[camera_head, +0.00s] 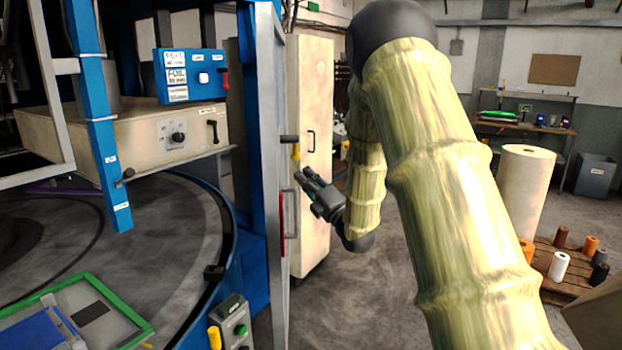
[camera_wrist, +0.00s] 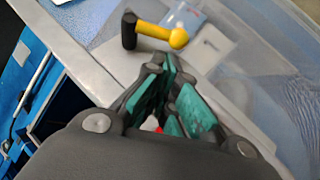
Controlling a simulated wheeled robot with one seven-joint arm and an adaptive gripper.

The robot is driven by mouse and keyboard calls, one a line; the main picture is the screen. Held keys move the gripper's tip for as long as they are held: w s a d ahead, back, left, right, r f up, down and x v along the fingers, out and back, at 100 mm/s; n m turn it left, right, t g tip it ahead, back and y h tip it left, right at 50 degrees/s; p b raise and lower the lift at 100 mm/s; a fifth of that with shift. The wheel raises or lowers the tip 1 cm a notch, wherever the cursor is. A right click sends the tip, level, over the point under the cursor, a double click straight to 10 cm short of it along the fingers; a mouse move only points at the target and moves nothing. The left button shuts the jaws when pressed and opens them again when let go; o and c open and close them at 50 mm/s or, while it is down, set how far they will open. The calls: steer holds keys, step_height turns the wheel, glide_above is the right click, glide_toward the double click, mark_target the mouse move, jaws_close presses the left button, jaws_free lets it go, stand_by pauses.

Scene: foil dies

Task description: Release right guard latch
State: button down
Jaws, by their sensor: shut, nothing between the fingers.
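The guard latch (camera_head: 296,152), a yellow handle on a black pivot, sits on the upright edge of the guard frame, left of centre in the head view. In the wrist view the latch (camera_wrist: 158,32) lies just beyond my fingertips, its yellow handle ending in a rounded knob. My gripper (camera_head: 304,178) is just below and slightly right of the latch in the head view. Its teal-padded fingers (camera_wrist: 168,72) are shut and empty. A gap shows between fingertips and handle in the wrist view; no contact is visible.
A grey pull handle with a red strip (camera_head: 282,215) is below the latch. The transparent guard panel (camera_wrist: 250,75) lies behind the latch. A tall beige cabinet (camera_head: 318,90) stands behind my gripper. The blue press frame (camera_head: 250,150) is to the left.

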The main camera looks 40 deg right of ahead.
steer(key=p+x, duration=0.2)
steer(key=x, duration=0.3)
steer(key=shift+w+r, duration=0.2)
steer(key=shift+w, duration=0.15)
steer(key=shift+w+f+b, duration=0.1)
steer(key=shift+f+b, duration=0.2)
steer(key=shift+b, duration=0.7)
steer(key=shift+r, duration=0.15)
steer(key=shift+n+b, duration=0.3)
steer(key=shift+b, duration=0.05)
